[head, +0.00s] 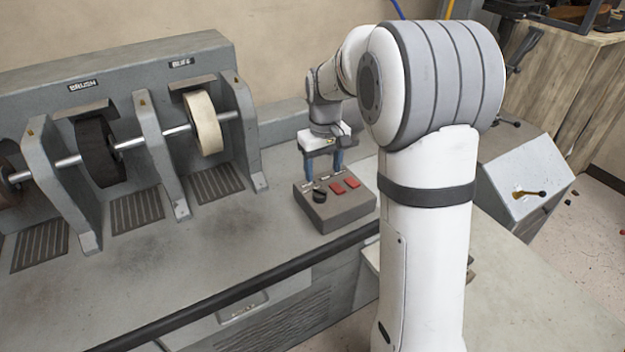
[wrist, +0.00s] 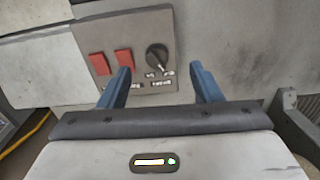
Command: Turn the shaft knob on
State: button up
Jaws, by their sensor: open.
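The shaft knob (head: 319,195) is a black round knob on the sloped top of a grey control box (head: 340,212) on the bench. Two red switches (head: 345,185) sit beside it. In the wrist view the knob (wrist: 157,56) shows a pointed dark grip on the panel, right of the red switches (wrist: 111,61). The labels near it are too small to read. My gripper (head: 324,170) points down over the far side of the box, with blue fingers. In the wrist view my gripper (wrist: 160,69) is open and empty, its fingertips apart to either side of the knob, not touching it.
A grey wheel machine (head: 120,75) with a dark brush wheel (head: 98,150) and a pale buff wheel (head: 204,122) stands left of the box. The bench (head: 240,240) between them is clear. A grey cabinet with a lever (head: 528,193) stands at right.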

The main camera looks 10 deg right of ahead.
aim_at(320, 190)
jog(key=shift+w+f, duration=1)
jog(key=shift+w, duration=0.2)
jog(key=shift+w+f, duration=0.2)
jog(key=shift+f, duration=0.15)
notch_tip(320, 190, down, 7)
jog(key=shift+f, duration=0.2)
jog(key=shift+c, duration=0.5)
